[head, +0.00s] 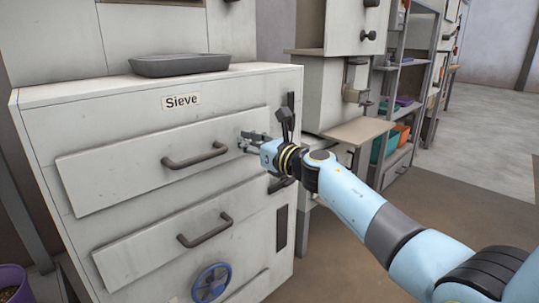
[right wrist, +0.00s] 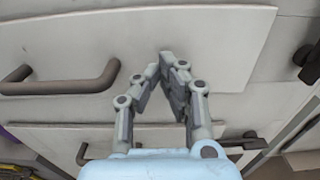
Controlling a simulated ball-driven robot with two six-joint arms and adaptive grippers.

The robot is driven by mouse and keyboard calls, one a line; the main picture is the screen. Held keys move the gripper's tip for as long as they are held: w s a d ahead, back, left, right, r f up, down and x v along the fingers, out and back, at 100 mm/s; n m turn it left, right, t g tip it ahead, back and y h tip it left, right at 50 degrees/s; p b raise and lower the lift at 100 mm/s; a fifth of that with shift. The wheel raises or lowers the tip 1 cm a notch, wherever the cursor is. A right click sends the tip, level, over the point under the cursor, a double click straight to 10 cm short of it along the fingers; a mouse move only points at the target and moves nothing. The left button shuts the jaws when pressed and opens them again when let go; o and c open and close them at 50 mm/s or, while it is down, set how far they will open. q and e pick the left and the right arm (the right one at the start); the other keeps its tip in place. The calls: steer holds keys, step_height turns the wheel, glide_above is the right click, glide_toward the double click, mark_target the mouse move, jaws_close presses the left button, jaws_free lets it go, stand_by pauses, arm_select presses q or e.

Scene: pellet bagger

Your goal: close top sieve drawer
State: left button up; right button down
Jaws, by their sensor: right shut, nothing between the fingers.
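The top sieve drawer (head: 110,176) is a white front panel with a dark bar handle (head: 195,156), under the "Sieve" label. Its front appears nearly flush with the cabinet; any small gap is hard to tell. My right gripper (head: 243,142) is shut and empty, at the right part of the drawer front, right of the handle. In the right wrist view the shut fingertips (right wrist: 166,56) point at the drawer panel (right wrist: 225,45), with the handle (right wrist: 60,80) to the left. Whether they touch the panel cannot be told. My left gripper is not in view.
The lower drawer (head: 135,258) has its own handle (head: 205,230) and a blue wheel (head: 211,282) below it. A grey tray (head: 180,65) lies on the cabinet top. A small side shelf (head: 360,131) and a rack (head: 410,70) stand to the right. Open floor lies at right.

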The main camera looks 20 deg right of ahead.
steer(key=p+v, duration=0.2)
steer(key=v, duration=0.9)
steer(key=s+d+f+m+g+h+p, duration=0.2)
steer(key=s+f+m+g+h, duration=0.15)
steer(key=s+f+m, duration=0.9)
steer(key=s+d+f+m+g+h+p, duration=0.15)
steer(key=s+f+m+g, duration=0.35)
steer(key=s+f, duration=1.35)
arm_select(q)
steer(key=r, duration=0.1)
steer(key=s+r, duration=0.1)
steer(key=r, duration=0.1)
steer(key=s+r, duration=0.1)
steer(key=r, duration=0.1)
arm_select(e)
steer(key=s+f+m+g, duration=0.2)
steer(key=s+f+m, duration=0.3)
steer(key=s, duration=0.5)
steer(key=s+f+m+g+h, duration=0.1)
steer(key=s+f+m+g, duration=0.2)
steer(key=s+f+m, duration=0.3)
steer(key=s+f+m+g+h, duration=0.1)
steer(key=s+f+m+g, duration=0.2)
steer(key=s+m, duration=0.8)
steer(key=s+f, duration=0.2)
steer(key=s, duration=0.1)
steer(key=shift+s+f, duration=0.2)
steer(key=shift+s, duration=0.15)
